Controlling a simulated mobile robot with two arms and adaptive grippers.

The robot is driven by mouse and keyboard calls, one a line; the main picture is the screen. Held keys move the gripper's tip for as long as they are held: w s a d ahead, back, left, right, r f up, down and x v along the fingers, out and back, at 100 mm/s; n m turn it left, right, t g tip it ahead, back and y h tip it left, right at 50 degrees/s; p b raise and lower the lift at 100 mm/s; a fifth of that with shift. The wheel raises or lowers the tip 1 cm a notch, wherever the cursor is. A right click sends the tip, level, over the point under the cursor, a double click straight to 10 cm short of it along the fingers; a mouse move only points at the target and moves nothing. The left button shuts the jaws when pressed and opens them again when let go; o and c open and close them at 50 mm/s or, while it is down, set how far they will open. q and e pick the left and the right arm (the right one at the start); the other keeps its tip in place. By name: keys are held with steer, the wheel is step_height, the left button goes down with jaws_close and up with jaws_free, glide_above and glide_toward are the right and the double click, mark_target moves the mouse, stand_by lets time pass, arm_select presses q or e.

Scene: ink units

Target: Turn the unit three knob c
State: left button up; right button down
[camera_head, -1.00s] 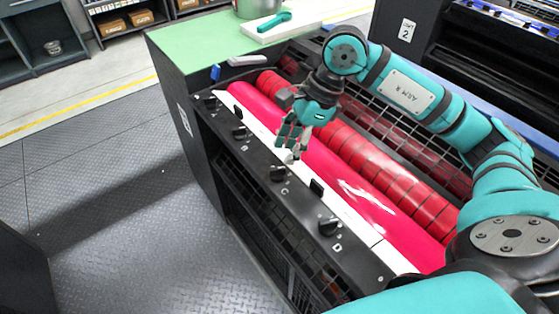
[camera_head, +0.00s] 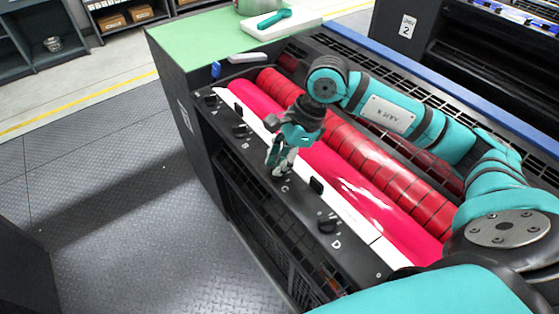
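The black control strip (camera_head: 258,182) along the front of the ink unit carries lettered knobs. Knob C is mostly hidden behind my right gripper; its letter C (camera_head: 284,188) shows just in front. My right gripper (camera_head: 277,170) points down at knob C, with its fingertips at or around the knob. I cannot tell whether the fingers touch it or are closed on it. Knob B (camera_head: 240,130) stands to the upper left and knob D (camera_head: 327,223) to the lower right. My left gripper is not in view.
A magenta roller (camera_head: 365,200) and a segmented red roller (camera_head: 385,170) lie behind the strip, under my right arm. A small black latch (camera_head: 316,185) stands between C and D. A green top (camera_head: 190,45) holds a white tray (camera_head: 290,27). The floor at left is clear.

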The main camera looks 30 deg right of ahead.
steer(key=shift+s, duration=0.15)
steer(key=shift+f, duration=0.1)
steer(key=shift+f+m+b, duration=0.15)
steer(key=shift+m+b, duration=0.45)
steer(key=shift+b, duration=0.2)
steer(key=m+t+h+b, duration=0.1)
steer(key=m+b, duration=0.2)
steer(key=shift+s+a+f, duration=0.1)
steer(key=m+t+b, duration=0.1)
steer(key=m+b, duration=0.1)
steer(key=shift+m+h, duration=0.3)
steer(key=shift+s+a+m+t+h+b, duration=0.1)
steer(key=shift+m+t+h+b, duration=0.3)
steer(key=shift+m+b, duration=0.85)
steer(key=shift+r+m, duration=0.2)
steer(key=shift+m, duration=0.25)
